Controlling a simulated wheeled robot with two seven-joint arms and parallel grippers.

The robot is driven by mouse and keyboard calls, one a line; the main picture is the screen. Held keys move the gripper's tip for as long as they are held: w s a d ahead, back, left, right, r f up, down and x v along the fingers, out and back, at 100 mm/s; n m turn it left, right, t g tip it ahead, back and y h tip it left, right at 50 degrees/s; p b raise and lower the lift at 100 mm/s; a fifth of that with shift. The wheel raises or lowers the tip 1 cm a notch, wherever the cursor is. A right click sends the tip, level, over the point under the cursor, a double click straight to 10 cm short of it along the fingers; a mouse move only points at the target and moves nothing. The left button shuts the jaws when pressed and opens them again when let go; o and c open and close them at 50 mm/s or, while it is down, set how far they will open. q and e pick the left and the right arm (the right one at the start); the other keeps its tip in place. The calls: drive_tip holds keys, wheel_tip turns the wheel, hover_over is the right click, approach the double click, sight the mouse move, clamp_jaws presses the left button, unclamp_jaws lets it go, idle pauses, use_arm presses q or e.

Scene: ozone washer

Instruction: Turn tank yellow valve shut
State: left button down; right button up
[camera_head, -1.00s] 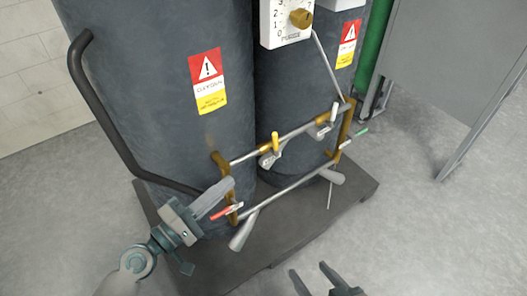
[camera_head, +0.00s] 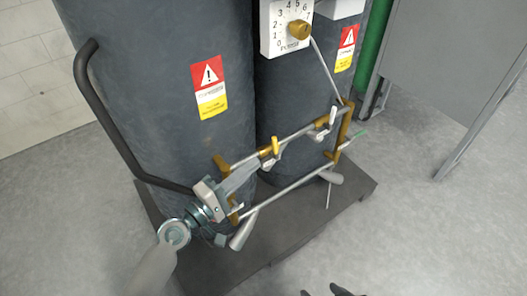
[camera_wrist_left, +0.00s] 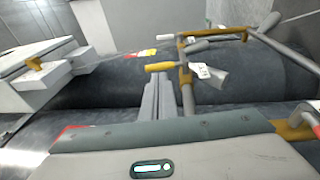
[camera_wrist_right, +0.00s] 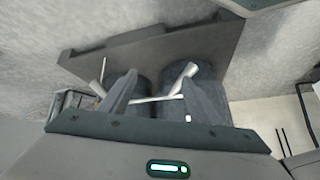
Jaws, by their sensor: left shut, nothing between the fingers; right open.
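The yellow valve (camera_head: 275,146) is a small yellow handle on the upper pipe between two dark tanks. It also shows in the left wrist view (camera_wrist_left: 160,67), just beyond my fingertips. My left gripper (camera_head: 257,164) is shut and empty, its fingers lying along the pipe with the tips close to the handle. I cannot tell whether they touch it. The closed fingers also show in the left wrist view (camera_wrist_left: 157,82). My right gripper (camera_head: 335,291) is barely in at the bottom edge of the head view. In its wrist view (camera_wrist_right: 160,95) its fingers are apart and empty.
The left tank (camera_head: 150,110) and right tank (camera_head: 290,100) stand on a dark pallet (camera_head: 275,240). A white-handled valve (camera_head: 333,115) and a green handle (camera_head: 360,134) are further right. A dial box (camera_head: 286,25) is above.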

sight(273, 146)
use_arm(q)
drive_tip(key=shift+p+x, duration=0.3)
drive_tip(key=shift+x, duration=2.4)
use_arm(e)
drive_tip(key=shift+s+d+f+g, duration=0.2)
drive_tip(key=shift+s+d+g, duration=0.1)
drive_tip(key=shift+d, duration=0.3)
drive_tip(key=shift+r, duration=0.1)
use_arm(q)
drive_tip(key=shift+d+r+p, duration=0.1)
drive_tip(key=shift+r+p, duration=0.05)
drive_tip(key=shift+p, duration=0.3)
drive_tip(key=r+p, duration=0.1)
drive_tip(key=p, duration=0.3)
drive_tip(key=shift+w+d+g+y, duration=0.3)
drive_tip(key=shift+w+g, duration=0.05)
drive_tip(key=shift+g, duration=0.05)
drive_tip(key=p, duration=0.2)
drive_tip(key=shift+w+d+p, duration=0.1)
drive_tip(key=shift+p, duration=0.3)
use_arm(e)
drive_tip(key=s+d+f+g+h, duration=0.2)
drive_tip(key=d+f, duration=0.3)
drive_tip(key=f, duration=0.3)
drive_tip(key=shift+s+d+f+g+h, duration=0.3)
drive_tip(key=shift+s+d+f+g, duration=0.15)
drive_tip(key=shift+g, duration=0.35)
drive_tip(key=shift+s+a, duration=0.1)
drive_tip(key=shift+a, duration=0.1)
